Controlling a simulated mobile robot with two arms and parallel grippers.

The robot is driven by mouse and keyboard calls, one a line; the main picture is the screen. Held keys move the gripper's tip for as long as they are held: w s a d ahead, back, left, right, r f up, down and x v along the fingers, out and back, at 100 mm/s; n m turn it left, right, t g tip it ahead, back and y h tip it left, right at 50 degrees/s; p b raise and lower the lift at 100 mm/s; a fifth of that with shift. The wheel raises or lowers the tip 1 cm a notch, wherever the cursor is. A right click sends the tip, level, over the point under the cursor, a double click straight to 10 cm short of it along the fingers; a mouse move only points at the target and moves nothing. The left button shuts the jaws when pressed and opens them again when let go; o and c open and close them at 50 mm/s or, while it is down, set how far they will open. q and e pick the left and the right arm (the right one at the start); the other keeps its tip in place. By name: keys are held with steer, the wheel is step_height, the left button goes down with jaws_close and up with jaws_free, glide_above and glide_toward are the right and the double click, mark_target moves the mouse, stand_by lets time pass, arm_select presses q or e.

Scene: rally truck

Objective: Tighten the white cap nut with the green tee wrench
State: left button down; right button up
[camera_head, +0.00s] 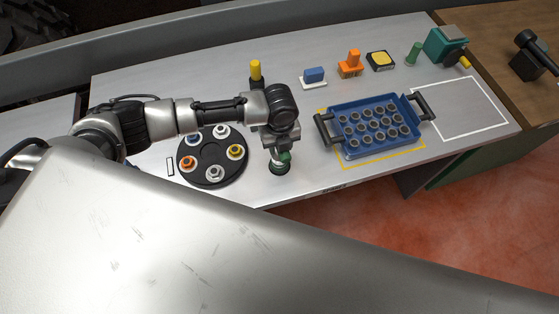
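My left gripper (281,148) points down near the table's front edge, to the right of a round black hub plate. A green piece (285,156), which looks like part of the green tee wrench, shows at its fingertips above a dark round base (280,168). The fingers hide most of it, and I cannot tell whether they are closed on it. The hub plate (211,154) carries several nuts, including a white-looking one (221,131) at the back and another pale one (215,172) at the front. An orange nut (187,162) and a yellow nut (236,151) sit between. My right gripper is not in view.
A blue tray (347,155) of nuts stands right of the gripper. Yellow (256,71), blue (314,74), orange (350,64) and green (414,53) items line the table's back. The white-outlined area (468,108) is empty. A large silver arm part of mine covers the foreground.

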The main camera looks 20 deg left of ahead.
arm_select(q)
steer(key=shift+r+p, duration=0.75)
steer(key=shift+p, duration=0.25)
stand_by(0.8)
steer(key=shift+r, duration=0.35)
steer(key=shift+r, duration=1.1)
steer(key=shift+r, duration=0.1)
steer(key=shift+r, duration=2)
steer(key=shift+d, duration=0.1)
steer(key=shift+s+d+r, duration=0.45)
steer(key=shift+s+r, duration=0.05)
steer(key=shift+s, duration=0.2)
steer(key=shift+s+d+r, duration=0.45)
steer(key=shift+s, duration=0.2)
steer(key=shift+s+d+r, duration=0.45)
steer(key=shift+s+r, duration=0.05)
steer(key=shift+s, duration=0.2)
